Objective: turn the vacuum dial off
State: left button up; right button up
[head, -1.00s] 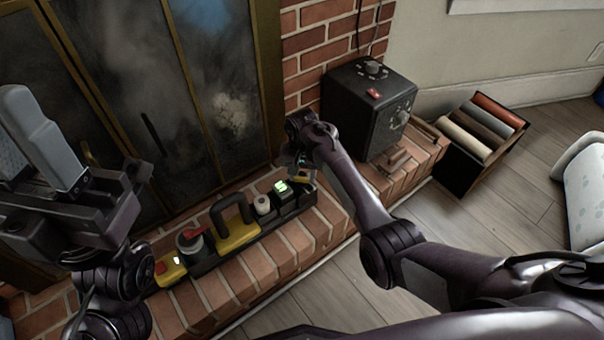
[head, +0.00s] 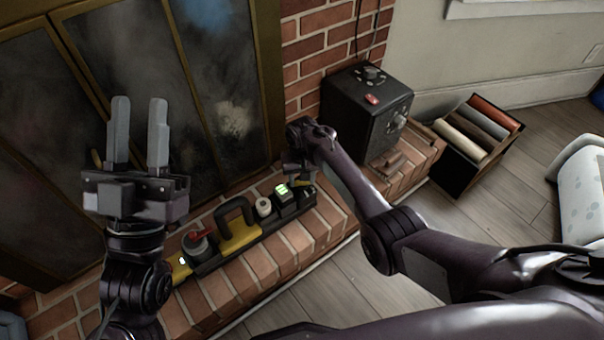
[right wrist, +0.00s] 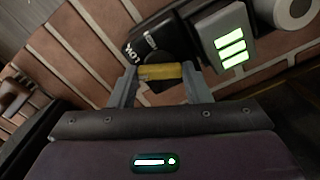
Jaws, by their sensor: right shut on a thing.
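The vacuum dial (right wrist: 160,72) has a yellow grip on a black base, beside partly readable white lettering, at the right end of a tool strip (head: 240,247) on the brick hearth. My right gripper (right wrist: 160,80) is shut on the yellow grip, one grey finger at each end. In the head view, my right gripper (head: 299,176) is small and dark and mostly hides the dial. The dial's setting cannot be read. My left gripper (head: 140,105) is open and empty, its fingers pointing up in front of the fireplace doors.
A black box with knobs (head: 365,115) stands behind my right arm. A crate of rolls (head: 470,150) is further right.

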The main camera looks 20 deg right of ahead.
jog(key=shift+r+n+p, duration=0.1)
jog(key=shift+n+p, duration=0.45)
jog(key=shift+n, duration=0.35)
jog(key=n+p, duration=0.1)
jog(key=n, duration=0.2)
jog(key=shift+w, duration=0.1)
pick_arm(q)
notch_tip(320, 180, down, 19)
jog(key=w+d+g+y, duration=0.2)
jog(key=g+y, duration=0.2)
jog(key=g, duration=0.5)
jog(key=shift+w+d+f+g, duration=0.15)
jog(key=shift+w+d+g, duration=0.1)
jog(key=shift+g, duration=0.15)
pick_arm(e)
jog(key=shift+n, duration=0.4)
jog(key=o, duration=1)
